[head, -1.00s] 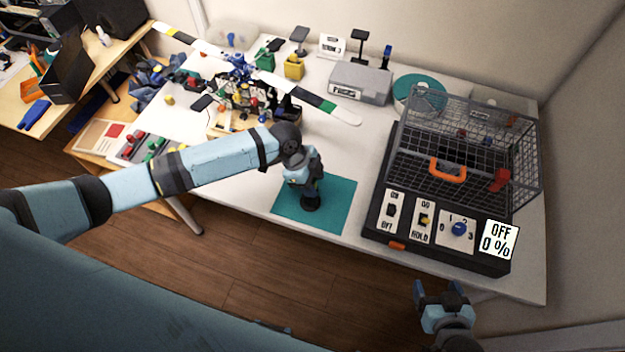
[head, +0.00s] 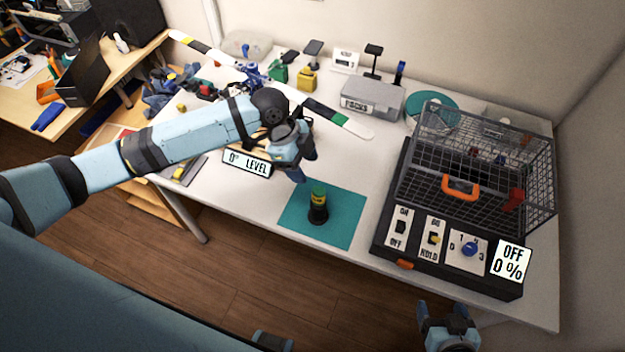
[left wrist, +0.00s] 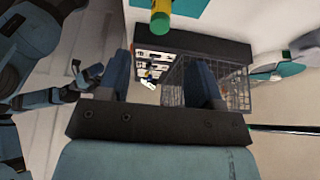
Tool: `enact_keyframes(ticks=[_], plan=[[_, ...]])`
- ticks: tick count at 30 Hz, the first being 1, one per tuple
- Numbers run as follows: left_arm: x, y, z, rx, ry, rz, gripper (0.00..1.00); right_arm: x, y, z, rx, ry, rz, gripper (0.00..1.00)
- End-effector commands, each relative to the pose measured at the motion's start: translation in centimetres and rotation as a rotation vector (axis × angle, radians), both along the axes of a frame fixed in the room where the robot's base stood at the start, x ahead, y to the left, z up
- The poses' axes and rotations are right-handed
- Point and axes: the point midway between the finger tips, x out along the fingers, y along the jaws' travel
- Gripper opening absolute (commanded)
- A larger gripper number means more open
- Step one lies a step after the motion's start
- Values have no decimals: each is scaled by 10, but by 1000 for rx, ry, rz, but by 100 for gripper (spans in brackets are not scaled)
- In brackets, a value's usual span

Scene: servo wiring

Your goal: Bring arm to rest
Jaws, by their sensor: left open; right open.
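My left arm reaches in from the left over the white table. Its gripper (head: 304,168) is above the table, up and to the left of a small black, yellow and green cylinder (head: 318,206), and apart from it. The cylinder stands upright on a teal mat (head: 345,228). In the left wrist view the left fingers (left wrist: 160,82) are spread with nothing between them, and the cylinder's yellow and green end (left wrist: 160,18) shows at the top. My right gripper (head: 447,314) is open and empty, low in the head view, in front of the table's edge.
A black control box (head: 400,268) with switches, a blue knob, an "OFF 0 %" display and a wire cage (head: 480,165) stands on the right. The table's front middle is clear.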

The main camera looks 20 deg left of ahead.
Motion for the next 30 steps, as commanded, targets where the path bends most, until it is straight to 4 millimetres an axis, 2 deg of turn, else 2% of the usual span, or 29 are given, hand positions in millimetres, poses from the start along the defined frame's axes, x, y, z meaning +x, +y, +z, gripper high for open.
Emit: enact_keyframes(ticks=[7, 14, 17, 20, 24, 27, 30], plan=[[0, 8, 19, 0, 1, 0, 59, 0, 1, -2, 0, 0, 2, 76], [-1, 8, 20, -1, 1, 1, 59, 0, 1, -2, 1, 0, 3, 76], [-10, 0, 16, -9, 2, 14, 59, 0, 1, -2, 0, 0, 4, 76], [-29, -17, 10, -26, -1, 59, 59, 0, 1, -2, 0, -1, 4, 76], [-66, -41, 4, -60, -5, 204, 59, 1, 1, -2, 0, -1, 3, 76], [-89, -45, 4, -78, -7, 353, 59, 1, 1, -2, 0, -2, 3, 76], [-112, -40, 4, -85, 1, 530, 59, 1, 0, -2, -1, -2, 3, 76]])
